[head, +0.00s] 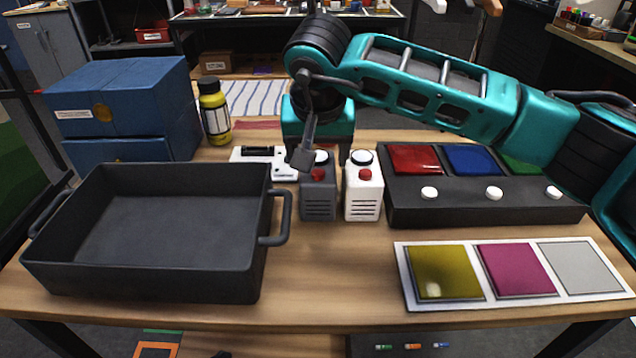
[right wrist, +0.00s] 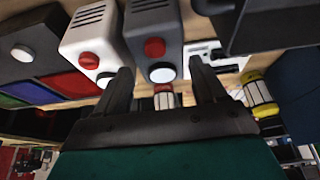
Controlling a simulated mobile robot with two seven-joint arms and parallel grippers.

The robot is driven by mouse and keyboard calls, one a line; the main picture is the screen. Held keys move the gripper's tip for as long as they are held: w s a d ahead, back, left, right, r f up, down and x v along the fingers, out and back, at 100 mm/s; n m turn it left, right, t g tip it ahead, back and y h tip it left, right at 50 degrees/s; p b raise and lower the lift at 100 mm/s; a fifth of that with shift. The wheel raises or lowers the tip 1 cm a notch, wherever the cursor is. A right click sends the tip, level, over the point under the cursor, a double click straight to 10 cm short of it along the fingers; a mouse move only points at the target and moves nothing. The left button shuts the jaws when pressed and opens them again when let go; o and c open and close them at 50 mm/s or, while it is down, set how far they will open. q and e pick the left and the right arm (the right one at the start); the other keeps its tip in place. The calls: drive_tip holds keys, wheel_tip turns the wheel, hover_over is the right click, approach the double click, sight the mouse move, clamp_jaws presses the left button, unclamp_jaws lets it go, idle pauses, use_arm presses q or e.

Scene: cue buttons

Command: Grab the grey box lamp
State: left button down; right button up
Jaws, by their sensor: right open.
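The grey box lamp (head: 319,203) stands on the table just left of the white box lamp (head: 362,200). It has a red knob on its front and a round pale lamp on top. My right gripper (head: 322,162) is open at the grey lamp's upper part, pointing down from behind. In the right wrist view the grey lamp (right wrist: 152,32) lies between the two spread fingers (right wrist: 160,70), one on the side of the white lamp (right wrist: 91,38). Contact cannot be told. My left gripper is not in view.
A black tray (head: 262,215) stands at left, before blue boxes (head: 125,98) and a yellow bottle (head: 214,112). A black button panel (head: 470,212) is close right of the white lamp. A coloured-tile board (head: 402,270) lies front right. The table's front middle is clear.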

drive_tip(key=shift+x, duration=1.3)
clamp_jaws()
drive_tip(key=shift+r, duration=0.1)
